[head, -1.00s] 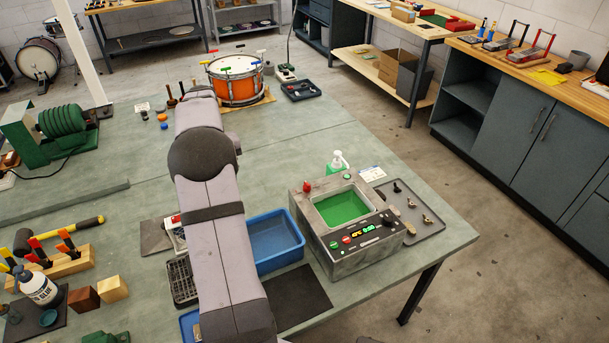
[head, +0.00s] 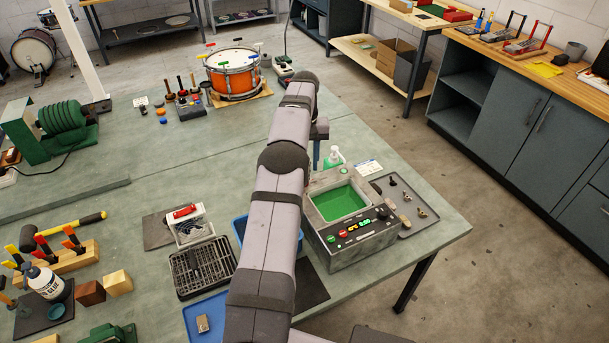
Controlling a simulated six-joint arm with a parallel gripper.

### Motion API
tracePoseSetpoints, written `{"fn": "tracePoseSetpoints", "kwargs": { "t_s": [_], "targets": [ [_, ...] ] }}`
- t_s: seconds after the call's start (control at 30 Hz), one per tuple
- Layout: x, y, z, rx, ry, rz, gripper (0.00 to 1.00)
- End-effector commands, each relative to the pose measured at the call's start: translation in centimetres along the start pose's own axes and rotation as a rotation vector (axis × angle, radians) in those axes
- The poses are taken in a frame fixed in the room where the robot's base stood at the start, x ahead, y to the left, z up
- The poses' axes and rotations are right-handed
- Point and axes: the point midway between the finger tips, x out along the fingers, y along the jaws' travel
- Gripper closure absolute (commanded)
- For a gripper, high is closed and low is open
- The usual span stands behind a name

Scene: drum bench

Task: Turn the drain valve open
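The grey cleaning tank (head: 375,246) stands near the table's right edge, with green liquid (head: 341,203) in its basin and a lit control panel (head: 358,228) on its front. I cannot pick out a drain valve for certain. A red knob at the tank's back left corner, seen in the earlier head view, is now hidden behind my arm. My arm crosses the picture in front of the tank's left side, and its wrist part points down behind the forearm. My gripper's fingers are hidden there.
A blue bin (head: 240,226) is partly covered by my arm, left of the tank. A green-tinted bottle (head: 333,157) stands behind the tank. A grey tray (head: 420,206) with small fittings lies at its right. The orange drum (head: 232,78) is farther back.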

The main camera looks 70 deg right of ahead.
Motion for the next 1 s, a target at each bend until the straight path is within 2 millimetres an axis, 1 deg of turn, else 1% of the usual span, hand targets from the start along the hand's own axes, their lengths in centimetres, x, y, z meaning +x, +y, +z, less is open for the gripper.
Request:
{"fn": "tracePoseSetpoints", "kwargs": {
  "t_s": [0.3, 0.4, 0.6, 0.83, 0.87, 0.9, 0.97, 1.0],
  "targets": [
    [3.8, -0.1, 0.1, -0.001, -0.003, -0.001, 0.61],
    [4.8, -0.1, 0.1, -0.001, -0.002, 0.0, 0.61],
    [5.9, -0.1, 0.0, -0.001, 0.0, 0.0, 0.61],
    [6.0, -0.1, 0.0, -0.001, 0.001, 0.0, 0.61],
    [6.0, -0.1, 0.0, -0.001, 0.001, 0.0, 0.64],
    [6.0, -0.1, 0.0, -0.001, 0.001, 0.0, 0.73],
    [6.0, -0.1, 0.0, -0.001, 0.001, 0.0, 0.88],
    [6.0, -0.1, 0.0, -0.001, 0.001, 0.0, 0.97]
  ]
}}
